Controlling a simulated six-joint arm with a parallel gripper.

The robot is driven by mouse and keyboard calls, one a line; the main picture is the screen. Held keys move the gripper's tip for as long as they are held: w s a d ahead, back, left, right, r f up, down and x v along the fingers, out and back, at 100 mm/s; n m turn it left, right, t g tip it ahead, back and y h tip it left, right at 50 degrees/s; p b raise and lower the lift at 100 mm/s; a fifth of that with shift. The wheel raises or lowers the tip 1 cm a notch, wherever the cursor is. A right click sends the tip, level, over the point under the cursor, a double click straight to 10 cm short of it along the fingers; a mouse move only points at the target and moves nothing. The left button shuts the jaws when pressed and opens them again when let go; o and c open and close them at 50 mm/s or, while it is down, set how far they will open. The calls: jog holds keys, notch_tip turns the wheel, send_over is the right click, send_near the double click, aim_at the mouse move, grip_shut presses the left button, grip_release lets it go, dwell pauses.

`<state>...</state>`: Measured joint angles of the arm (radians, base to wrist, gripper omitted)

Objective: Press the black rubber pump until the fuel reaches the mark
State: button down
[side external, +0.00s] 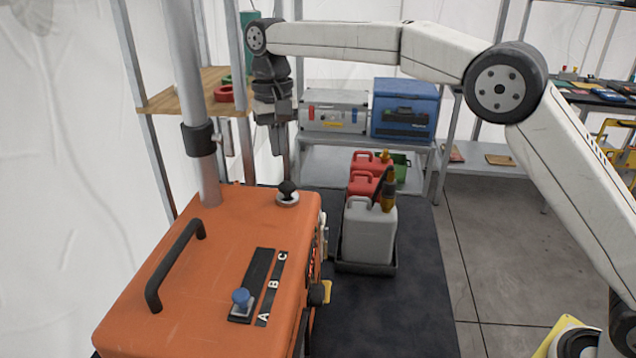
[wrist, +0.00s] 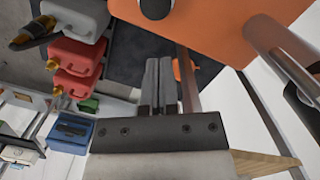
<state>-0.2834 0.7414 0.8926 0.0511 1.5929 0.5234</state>
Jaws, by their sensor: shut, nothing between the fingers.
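The black rubber pump (side external: 287,190) is a small dark bulb on a pale round base, at the far right corner of the orange machine's top (side external: 240,215). It also shows at the top edge of the wrist view (wrist: 156,7), partly cut off. My gripper (side external: 279,152) points down, shut and empty, above and slightly behind the pump in the side view, apart from it. Its two fingers lie together in the wrist view (wrist: 160,62). The fuel level and its mark cannot be made out; the machine's right face shows only at a steep angle.
A grey post (side external: 187,90) rises from the machine left of my gripper. A black handle (side external: 172,262) and a blue-knobbed A-B-C selector (side external: 241,298) sit on the machine. A grey can (side external: 369,235) and red cans (side external: 363,183) stand to the right. A wooden shelf (side external: 180,97) is behind.

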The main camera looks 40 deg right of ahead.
aim_at(285, 182)
jog(key=shift+w+r, duration=0.2)
jog(key=shift+r, duration=1.85)
jog(key=shift+s+a+r, duration=0.1)
jog(key=shift+s+a, duration=0.1)
jog(key=shift+s, duration=0.55)
jog(key=shift+s+a, duration=0.15)
jog(key=shift+s, duration=0.6)
jog(key=shift+f, duration=0.25)
jog(key=shift+s+a+f, duration=0.1)
jog(key=shift+s+f, duration=0.1)
jog(key=shift+f, duration=1.45)
jog(key=shift+s+f, duration=0.15)
jog(key=shift+f, duration=1.45)
